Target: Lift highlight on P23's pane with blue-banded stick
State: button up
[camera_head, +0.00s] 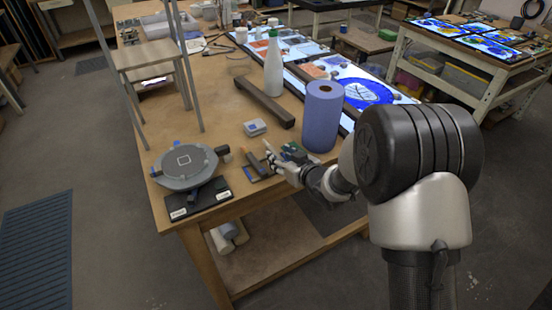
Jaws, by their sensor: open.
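My gripper (272,158) is open at the near edge of the wooden workbench, low over a small dark holder (257,168) with a brown block-like item. I cannot tell whether it touches anything. Small green and dark items (296,152) lie just behind it, partly hidden by the gripper. A painted pane with a large blue round design (365,92) lies on the lit surface at the right of the bench. Smaller orange panes (317,71) lie beside it. No label P23 is readable. I cannot make out a blue-banded stick at this size.
A blue paper roll (322,115) and a white bottle (273,68) stand upright between my gripper and the panes. A dark wooden bar (264,103) and a small pale box (255,128) lie nearby. A round grey turntable (184,165) stands left. Bare bench lies left of the bar.

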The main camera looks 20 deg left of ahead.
jog(key=shift+x, duration=1.15)
grip_shut()
